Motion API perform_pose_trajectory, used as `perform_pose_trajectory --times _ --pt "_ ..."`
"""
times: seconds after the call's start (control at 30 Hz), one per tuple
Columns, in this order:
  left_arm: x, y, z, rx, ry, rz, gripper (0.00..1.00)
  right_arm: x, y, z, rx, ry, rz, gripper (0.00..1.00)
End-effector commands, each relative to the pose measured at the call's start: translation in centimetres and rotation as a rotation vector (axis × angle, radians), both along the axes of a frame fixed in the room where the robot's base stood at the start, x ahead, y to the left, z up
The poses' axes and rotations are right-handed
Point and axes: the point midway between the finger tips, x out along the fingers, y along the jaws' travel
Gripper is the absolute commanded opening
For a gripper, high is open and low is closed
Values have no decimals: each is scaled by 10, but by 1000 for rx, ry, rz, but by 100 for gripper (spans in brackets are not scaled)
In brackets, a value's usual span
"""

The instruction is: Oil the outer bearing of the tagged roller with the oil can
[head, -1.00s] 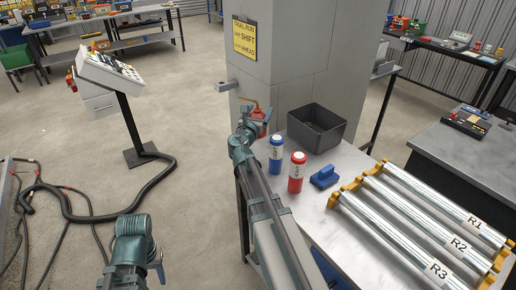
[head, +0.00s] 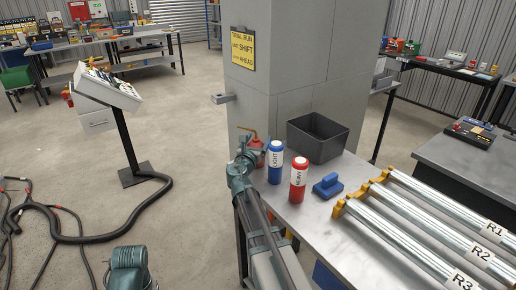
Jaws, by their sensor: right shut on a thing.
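A red oil can (head: 258,146) with a brass spout is in my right gripper (head: 248,152), held just left of the table near the pillar. The gripper is shut on it and hides part of its body. Three silver rollers lie on the table at right, labelled R1 (head: 450,205), R2 (head: 430,222) and R3 (head: 403,243). Their near-left ends sit in yellow bearing blocks (head: 362,190); their other ends are cut off by the frame. No tag beyond these labels shows. My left gripper (head: 128,272) is at the bottom left, its fingers not clear.
A blue LIGHT bottle (head: 275,164), a red HEAVY bottle (head: 298,182), a blue block-like thing (head: 327,187) and a dark grey bin (head: 318,140) stand on the table. A pillar (head: 290,80) with a yellow TRIAL RUN sign (head: 243,48) rises behind. A console (head: 108,88) stands left.

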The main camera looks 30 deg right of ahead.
Motion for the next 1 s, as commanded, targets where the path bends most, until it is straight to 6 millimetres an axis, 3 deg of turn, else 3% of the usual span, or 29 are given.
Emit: perform_pose_trajectory --times 0.43,0.47,0.57,0.87,1.0 --pt "0 0 -7 0 0 0 50 0 0 -7 -1 1 0 5" --pt "0 0 -7 0 0 0 50 0 0 -7 0 0 0 84" --pt "0 0 -6 0 0 0 50 0 0 -6 0 0 0 100" --pt "0 0 -6 0 0 0 50 0 0 -6 0 0 0 100" --pt "0 0 -6 0 0 0 50 -16 15 -6 0 0 2 100"
